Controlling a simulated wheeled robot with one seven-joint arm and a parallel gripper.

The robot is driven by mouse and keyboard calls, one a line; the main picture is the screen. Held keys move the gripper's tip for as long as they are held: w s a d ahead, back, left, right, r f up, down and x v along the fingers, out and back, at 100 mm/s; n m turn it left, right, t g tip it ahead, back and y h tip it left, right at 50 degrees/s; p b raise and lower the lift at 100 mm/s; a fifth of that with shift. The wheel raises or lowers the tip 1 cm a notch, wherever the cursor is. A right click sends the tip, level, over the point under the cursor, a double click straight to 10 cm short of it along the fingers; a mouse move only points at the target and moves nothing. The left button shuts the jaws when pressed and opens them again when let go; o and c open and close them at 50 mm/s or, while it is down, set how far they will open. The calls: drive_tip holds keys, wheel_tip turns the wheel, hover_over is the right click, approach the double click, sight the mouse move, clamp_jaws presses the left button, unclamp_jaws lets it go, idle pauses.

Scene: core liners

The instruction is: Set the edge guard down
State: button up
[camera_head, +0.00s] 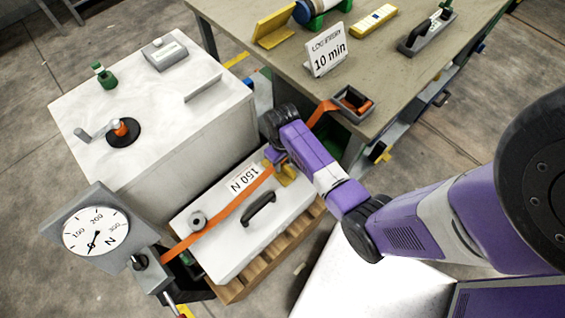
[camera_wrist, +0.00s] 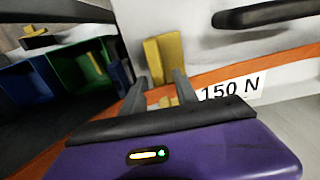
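The edge guard is a yellow angled piece (camera_wrist: 165,58) at the end of my gripper (camera_wrist: 161,78) in the wrist view. The two dark fingers stand apart, one on each side of it, and appear shut on it. In the head view the guard (camera_head: 288,176) is at the upper right edge of the white block (camera_head: 228,252), under my wrist. An orange strap (camera_head: 222,222) runs across the block and passes by the guard. Whether the guard touches the block or strap is hard to tell.
The block has a black handle (camera_head: 259,209) and a 150 N label (camera_head: 242,180). A dial gauge (camera_head: 96,238) stands at its left. A workbench (camera_head: 400,75) holds another yellow angled piece (camera_head: 276,28), a 10 min sign (camera_head: 328,54) and a grey tray (camera_head: 352,104). A white cabinet (camera_head: 175,110) stands behind.

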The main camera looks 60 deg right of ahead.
sight(283, 162)
wheel_tip(283, 162, up, 11)
drive_tip(key=p, duration=0.1)
drive_tip(key=s+a+f+n+t+h, duration=0.1)
drive_tip(key=s+a+t, duration=0.25)
drive_tip(key=a, duration=0.25)
drive_tip(key=s+a+f+t+h, duration=0.1)
drive_tip(key=s+a+t, duration=0.25)
drive_tip(key=a, duration=0.25)
drive_tip(key=s+a+r+t, duration=0.2)
drive_tip(key=s+r, duration=0.2)
drive_tip(key=r, duration=0.5)
drive_tip(key=s+a+r+n+t+y, duration=0.1)
drive_tip(key=s+a+r+t, duration=0.1)
drive_tip(key=r, duration=0.6)
drive_tip(key=s+a+r+n+t+y, duration=0.1)
drive_tip(key=s+r+t, duration=0.3)
drive_tip(key=r, duration=0.5)
drive_tip(key=shift+s+a+r, duration=0.3)
drive_tip(key=shift+s+a, duration=0.5)
drive_tip(key=shift+a, duration=0.1)
